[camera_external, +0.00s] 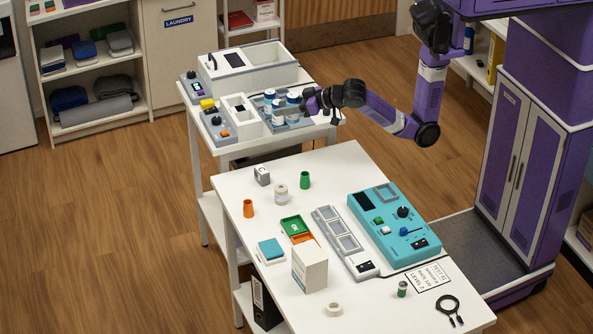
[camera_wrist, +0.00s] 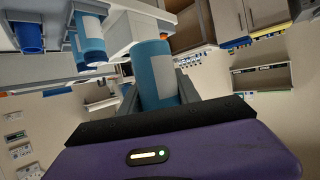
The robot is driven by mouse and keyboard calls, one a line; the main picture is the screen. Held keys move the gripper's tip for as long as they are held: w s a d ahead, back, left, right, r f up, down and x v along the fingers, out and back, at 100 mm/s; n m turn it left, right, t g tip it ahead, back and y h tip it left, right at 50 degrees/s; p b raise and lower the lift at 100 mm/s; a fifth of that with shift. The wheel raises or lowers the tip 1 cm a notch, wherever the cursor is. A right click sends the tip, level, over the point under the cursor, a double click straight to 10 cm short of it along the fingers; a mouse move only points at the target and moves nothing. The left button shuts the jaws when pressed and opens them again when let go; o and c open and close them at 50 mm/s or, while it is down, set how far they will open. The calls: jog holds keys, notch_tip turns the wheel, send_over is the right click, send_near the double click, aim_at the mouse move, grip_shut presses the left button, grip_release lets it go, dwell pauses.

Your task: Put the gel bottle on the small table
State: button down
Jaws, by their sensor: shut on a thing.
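My gripper (camera_external: 309,101) is at the back white table (camera_external: 331,128), beside a grey tray (camera_external: 284,129) of blue-and-white bottles. In the wrist view its jaws (camera_wrist: 160,98) are shut on a blue bottle (camera_wrist: 157,62) with a pale label. I cannot read the label, so I cannot tell whether this is the gel bottle. Another blue bottle (camera_wrist: 89,42) with a white band and a darker blue one (camera_wrist: 28,38) are to its left, apart from the jaws. In the external view the gripper partly covers the bottles' right side, and I cannot tell whether the held bottle is lifted.
Grey-white devices (camera_external: 270,65) fill the back table's far side. Bare floor lies to the left.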

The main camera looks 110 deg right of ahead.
jog(key=w+a+f+n+t+y, duration=0.25)
jog(key=a+f+n+y, duration=0.2)
jog(key=a+f, duration=0.8)
jog(key=s+a+r+n+y+p, duration=0.1)
jog(key=s+a+r+n+y, duration=0.1)
jog(key=s+a+r, duration=0.35)
jog(key=s+a+r+n+y+p, duration=0.1)
jog(key=s+a+r+y+p, duration=0.15)
jog(key=r, duration=0.55)
jog(key=shift+t, duration=0.25)
notch_tip(320, 180, down, 21)
jog(key=shift+a+r+b, duration=0.1)
jog(key=shift+b, duration=1.1)
